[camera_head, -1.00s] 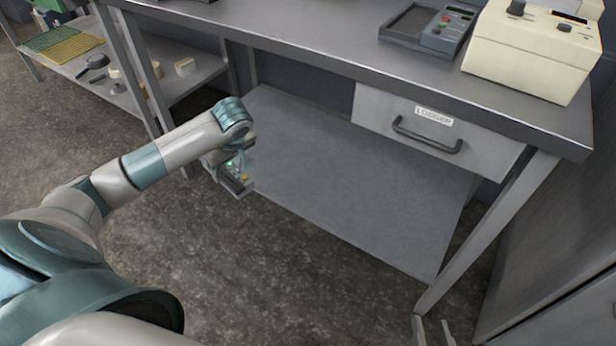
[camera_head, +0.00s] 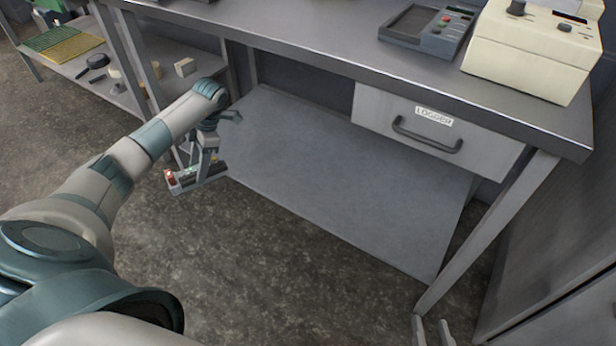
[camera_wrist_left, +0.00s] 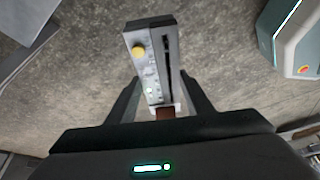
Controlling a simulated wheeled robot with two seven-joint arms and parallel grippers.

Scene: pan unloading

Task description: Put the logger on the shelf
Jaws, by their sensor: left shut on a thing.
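My left gripper (camera_head: 205,172) is shut on the logger (camera_head: 183,181), a small grey box with red, white and green details. It holds the logger in the air, just left of the shelf's near-left corner in the head view. In the left wrist view the logger (camera_wrist_left: 150,65) shows a yellow knob, small lights and a dark slot, between the fingers (camera_wrist_left: 165,105). The shelf (camera_head: 330,175) is the bare grey board under the table. My right gripper (camera_head: 432,332) shows only its two separated fingertips at the bottom edge.
The table top (camera_head: 300,45) overhangs the shelf, with a drawer labelled LOGGER (camera_head: 435,130) under it. A table leg (camera_head: 490,230) stands at the right. A grey tray unit (camera_head: 425,35) and a cream machine (camera_head: 530,50) are on top. A side rack (camera_head: 125,90) holds small items.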

